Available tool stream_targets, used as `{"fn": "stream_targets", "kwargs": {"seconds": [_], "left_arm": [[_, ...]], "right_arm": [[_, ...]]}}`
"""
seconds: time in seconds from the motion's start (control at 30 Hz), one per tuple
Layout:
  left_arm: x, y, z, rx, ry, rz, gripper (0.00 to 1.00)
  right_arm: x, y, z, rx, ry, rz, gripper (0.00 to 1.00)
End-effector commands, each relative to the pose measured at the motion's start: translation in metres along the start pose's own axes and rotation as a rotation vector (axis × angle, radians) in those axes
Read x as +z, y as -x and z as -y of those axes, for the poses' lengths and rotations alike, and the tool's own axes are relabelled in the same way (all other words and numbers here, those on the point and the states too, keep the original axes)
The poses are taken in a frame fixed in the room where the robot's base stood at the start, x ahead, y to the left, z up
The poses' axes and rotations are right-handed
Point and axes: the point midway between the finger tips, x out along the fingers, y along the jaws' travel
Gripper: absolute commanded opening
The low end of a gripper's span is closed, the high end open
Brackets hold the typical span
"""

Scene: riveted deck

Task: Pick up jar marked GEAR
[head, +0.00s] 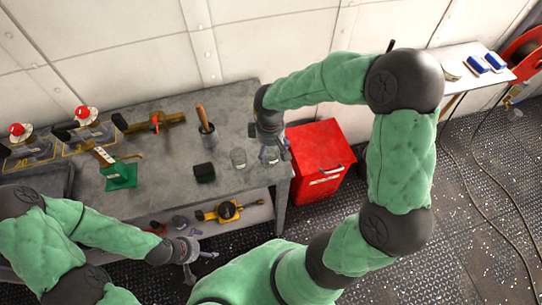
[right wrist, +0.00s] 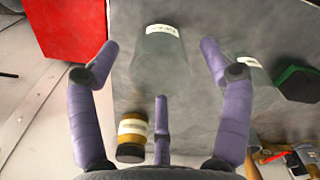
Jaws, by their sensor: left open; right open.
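A clear glass jar (right wrist: 160,62) with a pale label stands on the grey bench, between the spread fingers of my right gripper (right wrist: 160,50). The label's writing is too small to read. A second labelled glass jar (right wrist: 248,85) stands to its right, partly behind a finger; the head view also shows it (head: 238,158). A jar with amber contents and a dark lid (right wrist: 132,137) is beside the middle finger. I cannot tell which is marked GEAR. My right gripper (head: 273,150) is open. My left gripper (head: 198,265) is open and empty, low in front of the bench.
A lower shelf (head: 255,213) holds tools.

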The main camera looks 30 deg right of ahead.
Motion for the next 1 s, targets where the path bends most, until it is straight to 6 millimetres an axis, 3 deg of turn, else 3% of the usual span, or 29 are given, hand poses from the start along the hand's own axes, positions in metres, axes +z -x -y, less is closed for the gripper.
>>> {"fn": "stream_targets", "kwargs": {"seconds": [0.2,0.47,0.7,1.0], "left_arm": [[-0.001,-0.013,0.005,0.0,0.0,0.0,0.99],[-0.001,-0.012,0.004,0.0,0.0,0.0,0.99],[-0.001,-0.012,0.004,0.0,0.0,0.0,0.99],[-0.001,-0.012,0.004,0.0,0.0,0.0,0.99]], "right_arm": [[0.003,-0.033,0.003,-0.002,0.001,0.003,0.79],[0.002,-0.034,0.003,-0.001,0.0,0.0,0.79],[0.002,-0.034,0.003,-0.001,0.0,0.0,0.17],[0.002,-0.034,0.003,-0.001,0.0,0.001,0.17]]}}
